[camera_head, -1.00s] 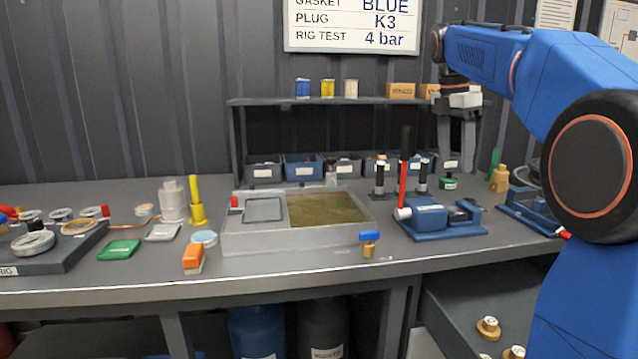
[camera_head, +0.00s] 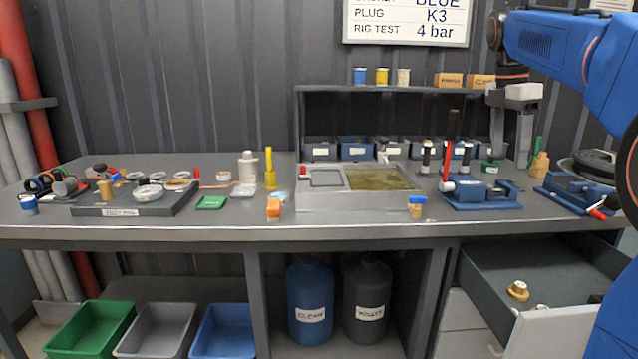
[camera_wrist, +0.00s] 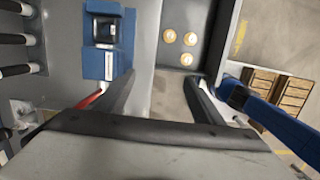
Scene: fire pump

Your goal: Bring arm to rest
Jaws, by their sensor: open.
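My blue arm reaches in from the right edge of the head view. In the wrist view, my gripper (camera_wrist: 158,82) is also open and empty.
The open drawer (camera_head: 484,291) juts out below the bench at right. A wash tray (camera_head: 340,200) stands mid-bench, with a small shelf (camera_head: 420,89) and bins behind. A second vise (camera_head: 575,195) sits at the right end. Green, grey and blue crates (camera_head: 224,332) stand below.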

